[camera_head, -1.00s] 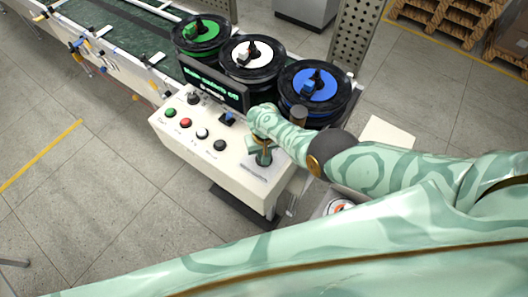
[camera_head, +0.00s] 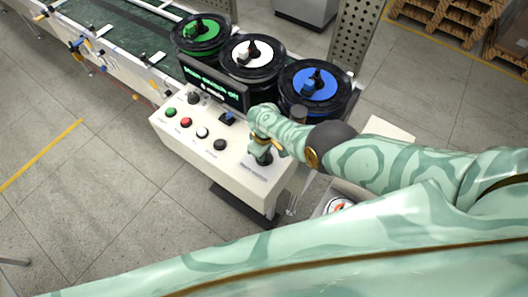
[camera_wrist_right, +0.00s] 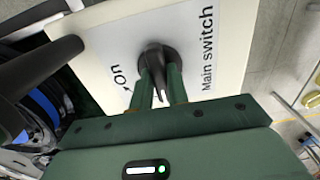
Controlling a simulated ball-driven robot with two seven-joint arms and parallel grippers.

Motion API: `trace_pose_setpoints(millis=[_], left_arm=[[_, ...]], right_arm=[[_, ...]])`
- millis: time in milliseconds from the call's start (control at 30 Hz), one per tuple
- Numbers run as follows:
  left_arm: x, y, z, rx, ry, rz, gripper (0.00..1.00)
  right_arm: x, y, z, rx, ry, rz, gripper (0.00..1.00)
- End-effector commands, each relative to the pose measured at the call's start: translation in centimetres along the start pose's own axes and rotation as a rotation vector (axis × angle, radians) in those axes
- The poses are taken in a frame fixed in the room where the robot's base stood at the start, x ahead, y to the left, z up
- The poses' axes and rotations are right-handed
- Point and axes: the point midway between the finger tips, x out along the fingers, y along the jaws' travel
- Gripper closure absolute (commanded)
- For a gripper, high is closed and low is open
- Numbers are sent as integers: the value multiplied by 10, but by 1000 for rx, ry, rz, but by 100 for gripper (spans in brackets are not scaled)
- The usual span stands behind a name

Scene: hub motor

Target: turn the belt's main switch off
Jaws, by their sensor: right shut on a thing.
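The main switch is a dark rotary knob (camera_wrist_right: 156,62) on a white panel, shown in the right wrist view between the words "on" and "Main switch". My right gripper (camera_wrist_right: 160,88) has its two green fingers closed on the knob. In the head view my right gripper (camera_head: 262,156) reaches down onto the near right end of the white control box (camera_head: 213,183) and hides the knob there. The display (camera_head: 213,82) on the box shows green text that seems to read "Main switch off". My left gripper is not in view.
A green button (camera_head: 171,112), a red button (camera_head: 186,122), a white button (camera_head: 202,132) and a black button (camera_head: 219,144) line the box's front. Green, white and blue spools (camera_head: 315,88) stand behind. The belt (camera_head: 105,27) runs off at upper left.

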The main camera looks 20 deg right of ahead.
Motion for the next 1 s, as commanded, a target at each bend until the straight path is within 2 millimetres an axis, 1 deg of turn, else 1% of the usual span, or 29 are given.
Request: trace_pose_setpoints(millis=[500,533,567,600,867,967,1000], left_arm=[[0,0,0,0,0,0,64],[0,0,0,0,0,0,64],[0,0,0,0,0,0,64],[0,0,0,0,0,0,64],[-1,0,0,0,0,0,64],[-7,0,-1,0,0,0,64],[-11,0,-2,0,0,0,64]], right_arm=[[2,-1,2,-19,-5,-3,100],[2,-1,2,-19,-5,-3,75],[2,-1,2,-19,-4,-3,67],[2,-1,2,-19,-4,-2,62],[0,0,1,-17,-2,-1,62],[-6,0,1,-17,-1,-1,62],[-11,0,1,-17,-1,-1,62]])
